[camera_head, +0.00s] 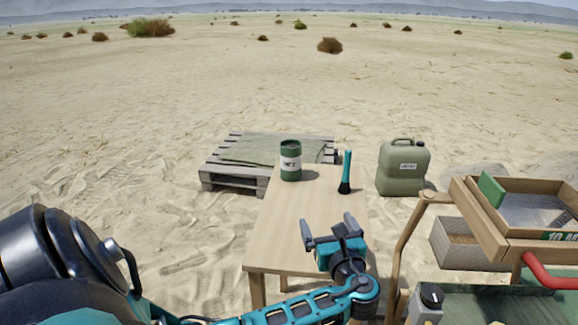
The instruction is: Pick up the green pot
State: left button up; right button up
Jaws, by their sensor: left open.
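The green pot (291,160) is a dark green cylinder with a white label. It stands upright near the far left corner of the light wooden table (290,222). My left gripper (330,224) is above the near right part of the table, nearer to me than the pot and to its right. It is open, its two fingers apart and pointing away from me, with nothing between them. It does not touch the pot. My right gripper is not in view.
A teal-handled brush (346,172) stands upright right of the pot. A wooden pallet (208,180) with a folded cloth lies behind the table. A green jerrycan (403,168) stands to the right. Wooden trays (468,216) are at far right. The table's middle is clear.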

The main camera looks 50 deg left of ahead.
aim_at(291, 161)
jog(key=i+j, duration=0.15)
jog(key=j, duration=0.2)
jog(key=i+j, duration=0.15)
jog(key=j, duration=0.25)
jog(key=i+j, duration=0.15)
jog(key=j, duration=0.2)
